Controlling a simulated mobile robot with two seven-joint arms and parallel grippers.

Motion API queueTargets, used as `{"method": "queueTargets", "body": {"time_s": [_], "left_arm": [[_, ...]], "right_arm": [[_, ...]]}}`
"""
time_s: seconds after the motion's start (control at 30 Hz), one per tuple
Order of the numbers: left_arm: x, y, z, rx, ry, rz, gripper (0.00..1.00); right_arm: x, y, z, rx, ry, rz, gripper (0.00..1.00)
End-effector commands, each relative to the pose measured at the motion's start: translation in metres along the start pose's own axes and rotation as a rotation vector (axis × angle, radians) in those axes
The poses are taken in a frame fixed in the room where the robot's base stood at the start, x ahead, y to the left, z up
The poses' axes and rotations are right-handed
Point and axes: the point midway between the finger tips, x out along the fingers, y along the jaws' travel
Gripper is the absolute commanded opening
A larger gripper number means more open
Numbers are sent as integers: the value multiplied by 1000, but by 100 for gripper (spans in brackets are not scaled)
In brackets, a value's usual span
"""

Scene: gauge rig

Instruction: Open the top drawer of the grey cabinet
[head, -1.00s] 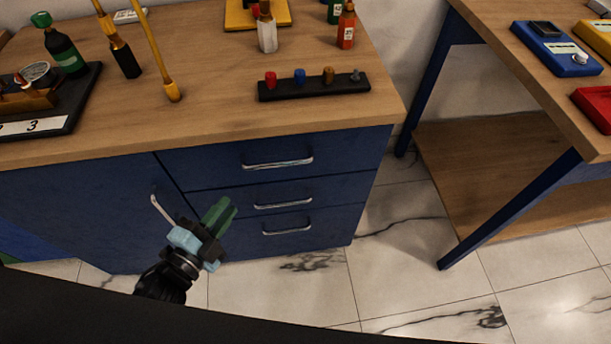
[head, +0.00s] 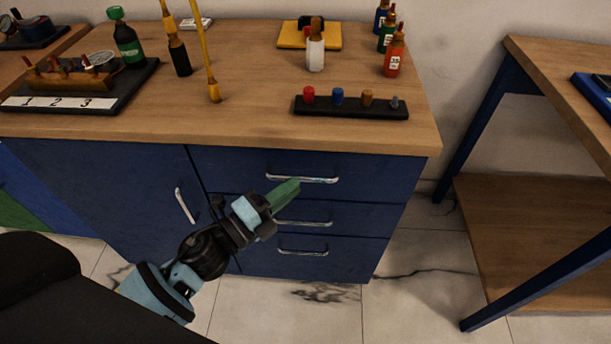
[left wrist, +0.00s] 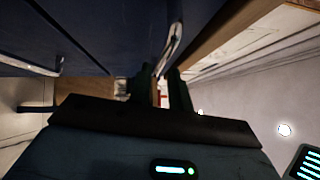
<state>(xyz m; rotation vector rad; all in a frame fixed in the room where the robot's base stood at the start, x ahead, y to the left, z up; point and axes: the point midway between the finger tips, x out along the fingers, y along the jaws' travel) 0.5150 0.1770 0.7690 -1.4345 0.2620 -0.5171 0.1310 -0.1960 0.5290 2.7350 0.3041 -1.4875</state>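The cabinet (head: 225,162) shows blue rather than grey, with a wooden top and three drawers on its right side. The top drawer (head: 375,172) is shut flush, and its silver bar handle (head: 318,180) runs across its front. In the left wrist view the handle (left wrist: 172,45) runs toward the gap between the dark fingers (left wrist: 163,88). The fingers are apart. Whether they touch the handle cannot be told. My right gripper is not in view.
Two lower handles (head: 303,252) and a left door handle (head: 184,206) stand out from the front. The top carries bottles (head: 315,55), a black peg strip (head: 350,110) and a gauge tray (head: 120,85). Another table (head: 545,75) stands right, with floor between.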

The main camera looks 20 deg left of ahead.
Motion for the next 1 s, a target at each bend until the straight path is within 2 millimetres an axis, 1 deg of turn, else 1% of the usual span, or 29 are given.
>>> {"method": "queueTargets", "body": {"time_s": [0.03, 0.1, 0.3, 0.43, 0.7, 0.77, 0.87, 1.0], "left_arm": [[9, -2, 0, 0, 0, -3, 20], [19, -2, 0, -1, 1, -3, 20], [40, 0, 0, -2, 0, 0, 20], [45, 0, 0, -1, 0, 0, 20], [46, 0, 0, -2, 0, 1, 20], [46, 0, 0, -2, 0, 1, 13], [46, 0, 0, -2, 0, 1, 0], [46, 0, 0, -3, 0, 1, 0]], "right_arm": [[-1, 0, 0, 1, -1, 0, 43], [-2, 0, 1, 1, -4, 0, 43], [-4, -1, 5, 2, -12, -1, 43], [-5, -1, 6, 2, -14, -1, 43], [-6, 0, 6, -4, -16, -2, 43], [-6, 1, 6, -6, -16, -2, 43], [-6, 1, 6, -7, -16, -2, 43], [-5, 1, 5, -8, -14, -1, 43]]}}
